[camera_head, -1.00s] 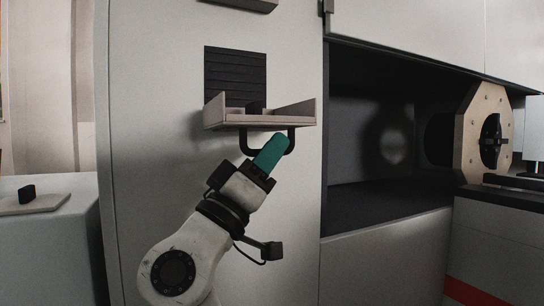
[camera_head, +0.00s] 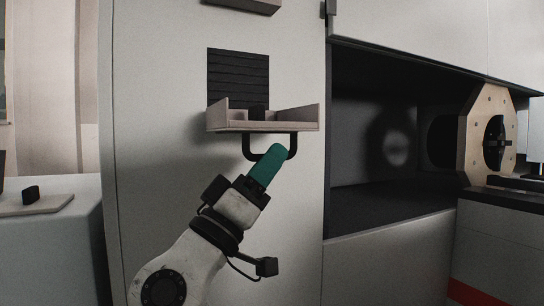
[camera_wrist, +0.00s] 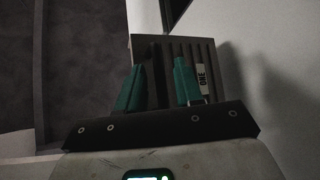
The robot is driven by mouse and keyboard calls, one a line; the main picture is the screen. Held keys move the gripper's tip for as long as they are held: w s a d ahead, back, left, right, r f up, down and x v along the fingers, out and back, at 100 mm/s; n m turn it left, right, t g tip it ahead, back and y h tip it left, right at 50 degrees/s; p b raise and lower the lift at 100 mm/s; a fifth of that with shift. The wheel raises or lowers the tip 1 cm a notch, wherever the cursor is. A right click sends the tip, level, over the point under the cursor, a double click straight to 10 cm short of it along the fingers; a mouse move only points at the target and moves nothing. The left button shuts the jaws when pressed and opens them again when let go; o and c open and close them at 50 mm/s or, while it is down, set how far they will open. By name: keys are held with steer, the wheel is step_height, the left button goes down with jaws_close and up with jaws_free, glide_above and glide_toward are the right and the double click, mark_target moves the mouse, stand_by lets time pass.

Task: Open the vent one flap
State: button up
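On the pale cabinet front, a black slatted vent (camera_head: 238,72) shows in the head view. A pale flap-like ledge (camera_head: 290,116) with raised sides juts out below it, with a dark U-shaped handle (camera_head: 248,150) under it. My gripper (camera_head: 276,149) has teal fingers, and their tips overlap the handle's right part in this view; I cannot tell whether they touch it. In the wrist view my gripper (camera_wrist: 158,68) has its two fingers apart, in front of a dark ribbed panel (camera_wrist: 212,58) with a label reading "ONE" (camera_wrist: 202,78). A dark upright strip shows between the fingers; its identity is unclear.
Right of the cabinet front is an open dark bay (camera_head: 380,120) with a tan round-holed plate (camera_head: 470,135) at its far side. Another ledge (camera_head: 243,5) is at the top.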

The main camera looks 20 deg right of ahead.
steer(key=p+v, duration=0.1)
steer(key=v, duration=0.8)
